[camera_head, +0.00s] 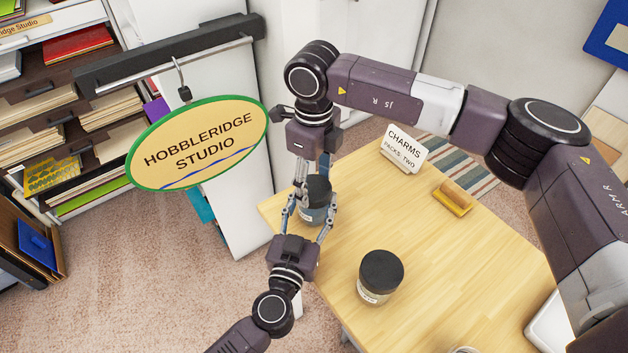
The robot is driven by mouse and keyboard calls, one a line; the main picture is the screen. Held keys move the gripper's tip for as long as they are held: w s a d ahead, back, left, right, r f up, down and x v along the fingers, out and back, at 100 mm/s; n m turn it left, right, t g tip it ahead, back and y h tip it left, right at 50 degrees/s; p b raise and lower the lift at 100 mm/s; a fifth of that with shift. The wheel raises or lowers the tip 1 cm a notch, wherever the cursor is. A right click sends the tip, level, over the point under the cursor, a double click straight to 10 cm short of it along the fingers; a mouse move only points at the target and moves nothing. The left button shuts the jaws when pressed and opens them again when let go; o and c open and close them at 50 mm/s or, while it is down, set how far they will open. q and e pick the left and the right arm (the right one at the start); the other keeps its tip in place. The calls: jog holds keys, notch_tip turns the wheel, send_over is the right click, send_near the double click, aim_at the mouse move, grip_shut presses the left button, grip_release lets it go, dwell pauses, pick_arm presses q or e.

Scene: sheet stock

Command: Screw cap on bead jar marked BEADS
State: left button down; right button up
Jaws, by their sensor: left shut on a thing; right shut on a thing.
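A small jar (312,216) with bluish-grey contents stands near the left edge of the wooden table, with a dark cap (319,188) at its top. My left gripper (308,214) reaches up from below, its fingers closed on the two sides of the jar. My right gripper (312,180) comes down from above, its fingers shut on the cap. The fingers hide part of the cap and jar, so I cannot tell how the cap sits on the rim. No label reading BEADS can be made out on this jar.
A second jar (379,278) with a black lid and unreadable label stands on the table (440,260). A CHARMS sign (404,149) and a wooden block with a yellow base (453,199) are farther back.

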jog(key=m, duration=1.3)
jog(key=o, duration=1.3)
jog(key=shift+r, duration=2.25)
jog(key=shift+c, duration=0.2)
